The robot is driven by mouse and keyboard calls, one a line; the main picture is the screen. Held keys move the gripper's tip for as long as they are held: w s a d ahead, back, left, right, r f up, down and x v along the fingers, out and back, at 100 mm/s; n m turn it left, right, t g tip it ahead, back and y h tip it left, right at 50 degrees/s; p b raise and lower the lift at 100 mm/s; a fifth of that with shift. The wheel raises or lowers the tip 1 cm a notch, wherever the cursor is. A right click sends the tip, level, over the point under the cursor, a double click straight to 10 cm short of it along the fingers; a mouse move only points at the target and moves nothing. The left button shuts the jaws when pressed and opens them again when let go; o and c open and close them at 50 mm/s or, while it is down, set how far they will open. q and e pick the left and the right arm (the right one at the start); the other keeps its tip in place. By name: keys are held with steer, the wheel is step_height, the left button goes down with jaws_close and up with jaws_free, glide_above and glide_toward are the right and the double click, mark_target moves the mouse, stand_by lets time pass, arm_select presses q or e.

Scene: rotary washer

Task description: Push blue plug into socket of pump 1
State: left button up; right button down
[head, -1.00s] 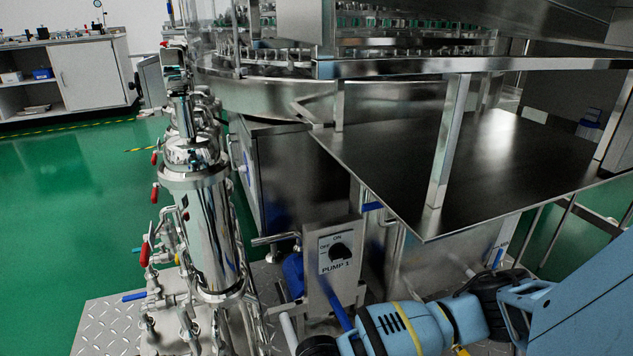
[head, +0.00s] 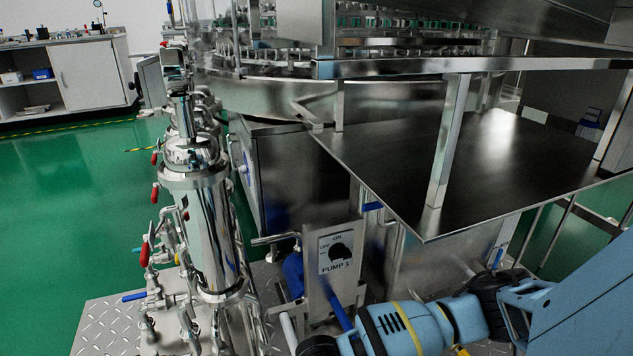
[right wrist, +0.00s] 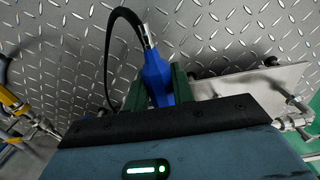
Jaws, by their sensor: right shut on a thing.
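The blue plug (right wrist: 156,78) shows in the right wrist view with a black cable curving off its far end. My right gripper (right wrist: 155,92) is shut on it, one dark green finger on each side. In the head view my right arm (head: 410,328) reaches in from the lower right, and its fingers and the plug are hidden or out of frame. The pump 1 panel (head: 335,262), a metal plate with an ON/OFF knob, stands just beyond the arm. I cannot make out its socket in either view. My left gripper is not in view.
A tall steel filter vessel (head: 205,225) with red-handled valves stands left of the pump. A steel table (head: 480,165) overhangs to the right, above the arm. In the right wrist view a metal plate (right wrist: 255,85) and pipe fittings lie close right of the plug.

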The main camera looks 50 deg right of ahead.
steer(key=shift+a, duration=0.1)
steer(key=s+a+p, duration=0.3)
steer(key=s, duration=0.3)
steer(key=shift+s+a, duration=0.15)
steer(key=shift+a, duration=0.25)
stand_by(1.0)
steer(key=shift+d, duration=0.1)
steer(key=s+d, duration=0.1)
steer(key=d, duration=0.1)
steer(key=s+d+p, duration=0.1)
steer(key=shift+s+d+p, duration=0.2)
steer(key=shift+d+p, duration=0.1)
steer(key=shift+d, duration=0.05)
stand_by(0.5)
steer(key=shift+d, duration=0.1)
steer(key=s+d, duration=0.1)
steer(key=d, duration=0.1)
steer(key=s+d+p, duration=0.1)
steer(key=shift+s+d, duration=0.15)
steer(key=shift+d, duration=0.2)
stand_by(0.6)
